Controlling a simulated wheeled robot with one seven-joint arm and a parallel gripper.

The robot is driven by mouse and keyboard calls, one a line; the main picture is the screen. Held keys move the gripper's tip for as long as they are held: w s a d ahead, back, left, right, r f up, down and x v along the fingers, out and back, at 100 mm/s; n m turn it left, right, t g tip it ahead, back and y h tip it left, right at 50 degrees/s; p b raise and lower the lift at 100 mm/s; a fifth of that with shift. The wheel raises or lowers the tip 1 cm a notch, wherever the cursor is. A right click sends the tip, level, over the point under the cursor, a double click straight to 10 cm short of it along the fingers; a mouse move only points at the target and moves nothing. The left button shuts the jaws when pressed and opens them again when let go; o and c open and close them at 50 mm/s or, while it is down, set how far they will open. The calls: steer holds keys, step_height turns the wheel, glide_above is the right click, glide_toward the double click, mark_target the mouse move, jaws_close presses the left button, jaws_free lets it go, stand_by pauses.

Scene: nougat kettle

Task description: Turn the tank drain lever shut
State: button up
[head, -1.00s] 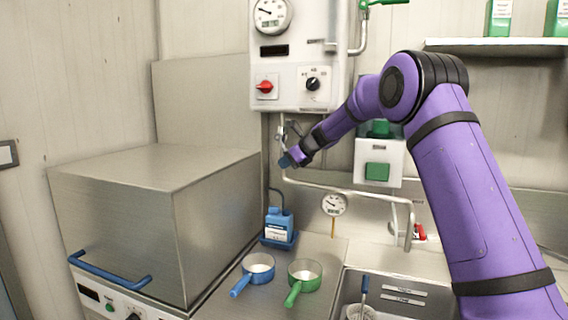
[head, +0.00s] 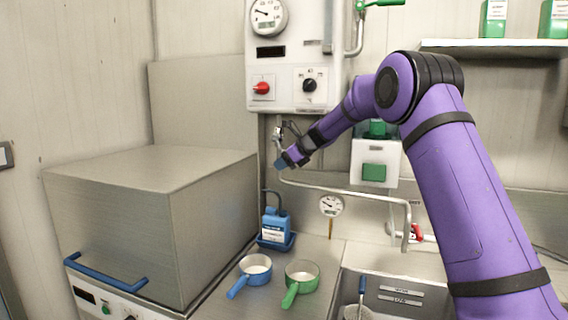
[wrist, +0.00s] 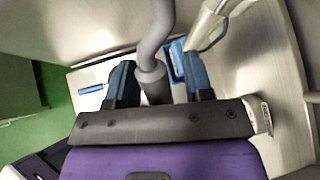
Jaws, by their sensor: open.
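The tank (head: 295,55) is a white box on the wall with a gauge, a red knob and a black knob. A grey fitting (head: 279,131) sits on the pipe under it; its lever is too small to make out, so I cannot tell how it is turned. My gripper (head: 281,163) is just below this fitting, beside the pipe. In the wrist view my gripper (wrist: 158,84) is open, with a blue-tipped finger on each side of a grey pipe-like part (wrist: 152,45). I cannot tell whether either finger touches it.
The bent pipe (head: 345,190) runs right, above the sink (head: 400,292). A red handle (head: 416,232) is near its end. A steel box (head: 150,215) fills the left. A blue pot (head: 256,268), a green pot (head: 302,274) and a blue bottle (head: 276,226) stand below on the counter.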

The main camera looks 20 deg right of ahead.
steer(key=shift+s+d+r, duration=0.25)
steer(key=v, duration=0.3)
steer(key=shift+d+f, duration=0.1)
steer(key=shift+f, duration=0.1)
steer(key=s+d, duration=0.7)
steer(key=s, duration=0.1)
steer(key=shift+s, duration=0.3)
steer(key=shift+f, duration=0.1)
